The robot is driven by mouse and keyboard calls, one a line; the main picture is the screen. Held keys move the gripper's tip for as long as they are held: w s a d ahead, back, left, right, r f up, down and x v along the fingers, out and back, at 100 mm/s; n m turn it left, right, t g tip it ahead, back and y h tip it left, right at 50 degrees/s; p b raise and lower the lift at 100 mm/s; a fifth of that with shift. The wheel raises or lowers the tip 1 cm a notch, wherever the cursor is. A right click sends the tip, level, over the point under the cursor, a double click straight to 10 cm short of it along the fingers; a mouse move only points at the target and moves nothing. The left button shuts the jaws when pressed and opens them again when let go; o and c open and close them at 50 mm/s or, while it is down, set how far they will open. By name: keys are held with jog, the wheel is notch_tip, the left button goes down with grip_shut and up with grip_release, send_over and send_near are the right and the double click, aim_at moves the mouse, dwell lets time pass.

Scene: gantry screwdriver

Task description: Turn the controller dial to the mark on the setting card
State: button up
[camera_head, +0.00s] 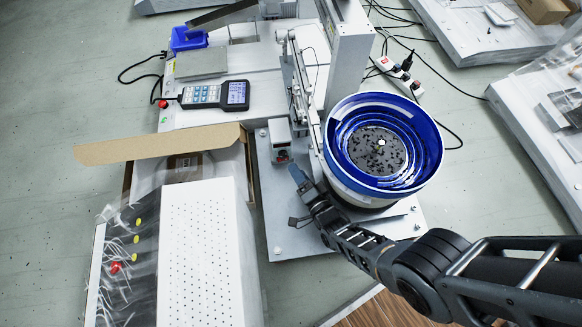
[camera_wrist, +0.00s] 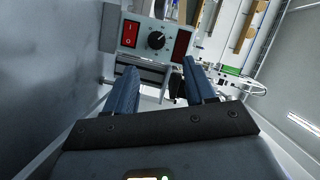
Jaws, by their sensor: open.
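The controller (camera_head: 281,141) is a small grey box left of the blue bowl in the head view. Its front panel also shows in the wrist view (camera_wrist: 142,31), with a round black dial (camera_wrist: 156,40) between a red rocker switch (camera_wrist: 129,34) and a dark red panel (camera_wrist: 181,44). The dial has a light pointer line and small marks around it. My gripper (camera_wrist: 160,68) is open and empty, its blue fingers apart and just short of the panel, with the dial roughly between them. It also shows in the head view (camera_head: 298,197). I cannot make out the setting card.
The blue vibrating bowl (camera_head: 349,118) with dark small parts stands close to my arm on the right. A white perforated box (camera_head: 200,250) and an open cardboard flap (camera_head: 160,145) lie to the left. A handheld pendant (camera_head: 215,95) lies on the bench behind.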

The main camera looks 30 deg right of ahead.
aim_at(283, 157)
jog(key=w+r+n+h, duration=0.1)
jog(key=w+n, duration=0.1)
jog(key=w+r+n+h+p, duration=0.1)
jog(key=w+r+h, duration=0.1)
jog(key=shift+d+r+n, duration=0.1)
jog(key=shift+d+n, duration=0.3)
jog(key=shift+w+a+r+n+g+h+p, duration=0.4)
jog(key=shift+w+n+g+h, duration=0.15)
jog(key=shift+n, duration=0.35)
jog(key=shift+a+n+g+h, duration=0.2)
jog(key=shift+n+g+h, duration=0.05)
jog(key=shift+n, duration=0.15)
jog(key=shift+a+n+h, duration=0.3)
jog(key=shift+a+n, duration=0.05)
jog(key=shift+n, duration=0.15)
jog(key=shift+s+a+f+n+g, duration=1.45)
jog(key=shift+s+a+n, duration=0.3)
jog(key=shift+n, duration=0.55)
jog(key=shift+h, duration=0.4)
jog(key=b+x, duration=0.3)
jog(key=x, duration=0.2)
jog(key=shift+w+f+b, duration=0.1)
jog(key=shift+w+b, duration=0.15)
jog(key=shift+b, duration=0.1)
jog(key=shift+w+d+b, duration=0.4)
jog(key=shift+w+b, duration=0.05)
jog(key=shift+w, duration=0.2)
